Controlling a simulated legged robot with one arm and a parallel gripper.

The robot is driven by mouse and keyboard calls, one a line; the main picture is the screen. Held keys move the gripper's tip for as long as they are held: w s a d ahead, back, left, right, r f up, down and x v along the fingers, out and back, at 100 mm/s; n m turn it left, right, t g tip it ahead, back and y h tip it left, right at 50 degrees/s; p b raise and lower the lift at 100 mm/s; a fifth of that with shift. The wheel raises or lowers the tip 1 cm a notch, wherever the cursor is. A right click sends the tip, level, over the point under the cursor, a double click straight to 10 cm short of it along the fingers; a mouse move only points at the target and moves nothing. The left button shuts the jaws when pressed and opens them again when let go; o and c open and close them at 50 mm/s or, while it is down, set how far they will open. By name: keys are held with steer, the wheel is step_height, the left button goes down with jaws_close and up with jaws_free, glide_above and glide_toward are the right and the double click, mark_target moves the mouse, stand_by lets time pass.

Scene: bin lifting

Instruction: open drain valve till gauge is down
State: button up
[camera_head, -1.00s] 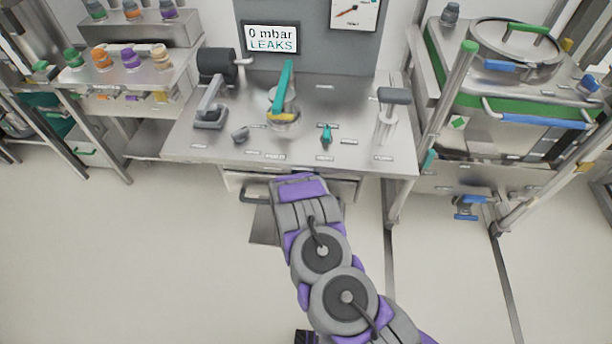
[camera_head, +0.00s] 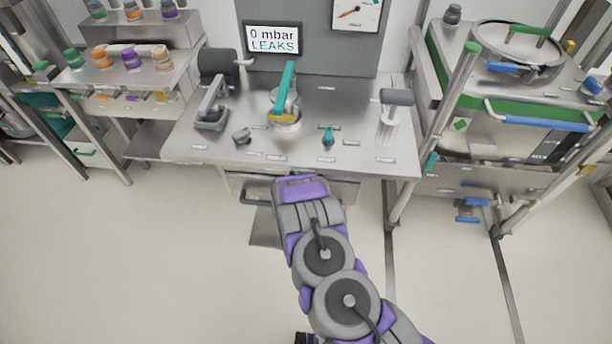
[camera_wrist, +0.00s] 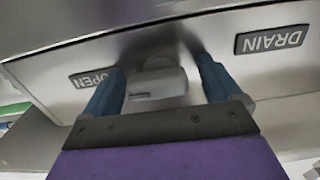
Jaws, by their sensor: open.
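In the wrist view, a grey valve handle (camera_wrist: 158,84) sits on a metal front panel between upside-down labels reading OPEN (camera_wrist: 92,78) and DRAIN (camera_wrist: 273,40). My gripper (camera_wrist: 158,72) is open, with one blue finger on each side of the handle. Contact with the handle cannot be told. In the head view, my arm reaches to the bench's front edge and hides the valve. A white dial gauge (camera_head: 355,13) with an orange-red needle is at the top edge, partly cut off. Its numbers are too small to read.
A screen (camera_head: 272,42) reads 0 mbar LEAKS. The steel bench (camera_head: 225,148) holds a teal-and-yellow lever (camera_head: 285,92), a small teal knob (camera_head: 327,136) and grey handles. A shelf of coloured caps stands left, a lidded vessel (camera_head: 517,50) right. The floor at left is clear.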

steer(key=shift+s+d, duration=0.1)
steer(key=s+p, duration=0.3)
steer(key=s, duration=1.4)
steer(key=shift+a, duration=0.4)
